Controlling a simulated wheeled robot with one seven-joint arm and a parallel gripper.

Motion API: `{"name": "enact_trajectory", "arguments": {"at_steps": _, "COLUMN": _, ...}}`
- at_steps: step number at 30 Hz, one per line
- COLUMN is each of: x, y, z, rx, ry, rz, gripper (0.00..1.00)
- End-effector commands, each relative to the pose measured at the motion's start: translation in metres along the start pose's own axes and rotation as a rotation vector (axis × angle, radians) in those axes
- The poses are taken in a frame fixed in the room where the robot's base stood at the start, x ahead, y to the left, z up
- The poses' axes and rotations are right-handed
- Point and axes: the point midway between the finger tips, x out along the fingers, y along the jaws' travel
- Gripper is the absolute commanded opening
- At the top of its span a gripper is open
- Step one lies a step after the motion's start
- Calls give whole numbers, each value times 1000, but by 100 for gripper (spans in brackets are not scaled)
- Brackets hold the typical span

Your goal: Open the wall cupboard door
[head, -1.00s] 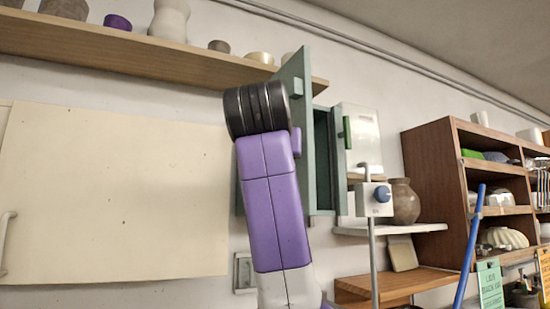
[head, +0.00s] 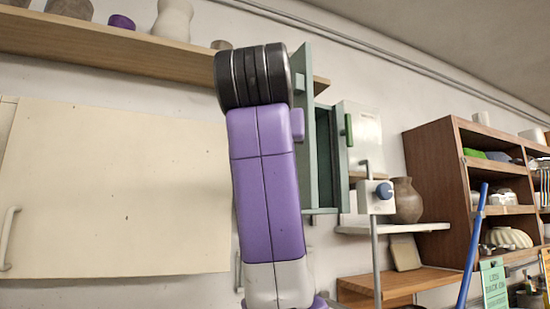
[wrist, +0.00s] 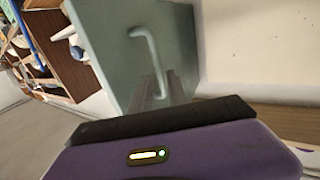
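The wall cupboard (head: 325,155) is grey-green and hangs on the wall under the end of the long shelf. Its door (head: 306,130) stands ajar at the cupboard's left, seen at a steep angle; the dark interior shows to its right. In the wrist view the door's outer face (wrist: 105,45) fills the middle, with a pale bar handle (wrist: 147,45) on it. My gripper (wrist: 162,88) has its two grey fingers on either side of the handle's lower part, closed around it. In the head view my arm hides the gripper, the handle and part of the door.
A long wooden shelf (head: 120,48) with pots runs above on the left. A white box with a blue knob (head: 377,197) stands on a post right of the cupboard. A brown pot (head: 405,200) and a wooden shelf unit (head: 435,175) are further right.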

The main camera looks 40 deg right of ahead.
Motion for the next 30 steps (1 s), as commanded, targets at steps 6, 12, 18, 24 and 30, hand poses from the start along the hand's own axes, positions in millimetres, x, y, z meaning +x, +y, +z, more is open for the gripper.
{"name": "enact_trajectory", "arguments": {"at_steps": 6, "x": -24, "y": 0, "z": 1, "rx": 0, "ry": 0, "rz": 0, "gripper": 21}}
{"name": "enact_trajectory", "arguments": {"at_steps": 12, "x": -27, "y": 0, "z": 0, "rx": 0, "ry": 0, "rz": 1, "gripper": 21}}
{"name": "enact_trajectory", "arguments": {"at_steps": 18, "x": -26, "y": 0, "z": 0, "rx": 0, "ry": -1, "rz": 1, "gripper": 21}}
{"name": "enact_trajectory", "arguments": {"at_steps": 24, "x": -26, "y": 0, "z": 0, "rx": -1, "ry": -1, "rz": 0, "gripper": 21}}
{"name": "enact_trajectory", "arguments": {"at_steps": 30, "x": -28, "y": -4, "z": -22, "rx": -7, "ry": 92, "rz": -18, "gripper": 21}}
